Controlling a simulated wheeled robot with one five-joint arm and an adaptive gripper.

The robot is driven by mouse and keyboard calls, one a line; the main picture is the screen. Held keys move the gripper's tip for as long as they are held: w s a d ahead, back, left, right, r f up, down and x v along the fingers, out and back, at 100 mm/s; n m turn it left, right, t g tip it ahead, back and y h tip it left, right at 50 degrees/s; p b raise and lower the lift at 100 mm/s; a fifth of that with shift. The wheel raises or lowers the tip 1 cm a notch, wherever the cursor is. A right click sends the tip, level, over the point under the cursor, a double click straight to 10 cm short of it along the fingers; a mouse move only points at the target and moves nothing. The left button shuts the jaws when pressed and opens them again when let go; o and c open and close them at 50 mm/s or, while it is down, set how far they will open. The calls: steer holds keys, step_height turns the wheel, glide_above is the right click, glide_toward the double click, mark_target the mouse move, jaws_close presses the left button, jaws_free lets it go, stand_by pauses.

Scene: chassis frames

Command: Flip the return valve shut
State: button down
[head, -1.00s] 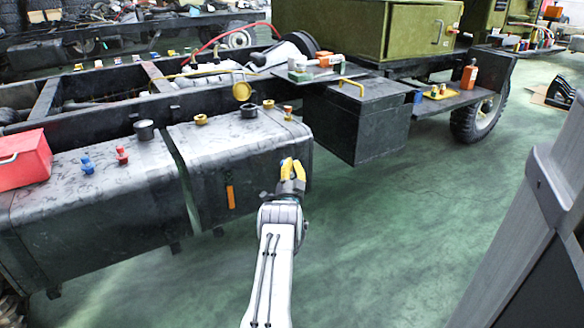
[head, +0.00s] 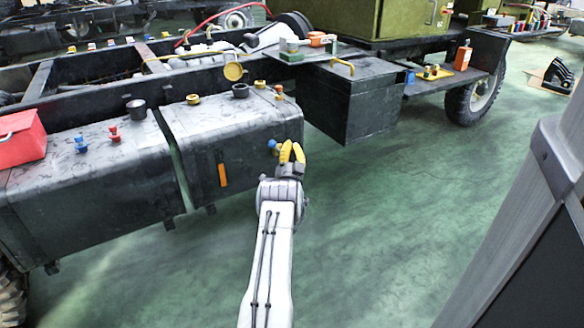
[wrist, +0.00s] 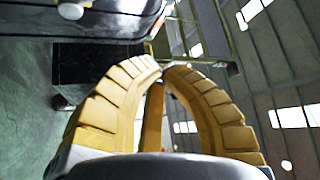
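My gripper (head: 292,146), with ribbed yellow fingers, is raised in front of the right end of the dark tank (head: 250,145). In the wrist view its fingertips (wrist: 162,67) come together with nothing seen held between them. A blue knob-like part (head: 273,145) shows just left of the fingers; I cannot tell whether they touch it. An orange lever-like strip (head: 222,175) stands upright on the tank's front face, left of my gripper. Blue fittings (head: 81,143) and red fittings (head: 115,133) stand on the left tank. I cannot tell which part is the return valve.
A black box (head: 350,105) with a yellow handle hangs right of the tank. A red box (head: 20,138) sits on the left tank. Yellow and black caps (head: 240,90) stand on the tank tops. The green floor (head: 400,210) to the right is open.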

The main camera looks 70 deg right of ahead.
steer(key=p+v, duration=0.6)
steer(key=v, duration=0.1)
steer(key=shift+s+f, duration=0.2)
steer(key=shift+f, duration=0.2)
steer(key=shift+a, duration=0.1)
stand_by(0.5)
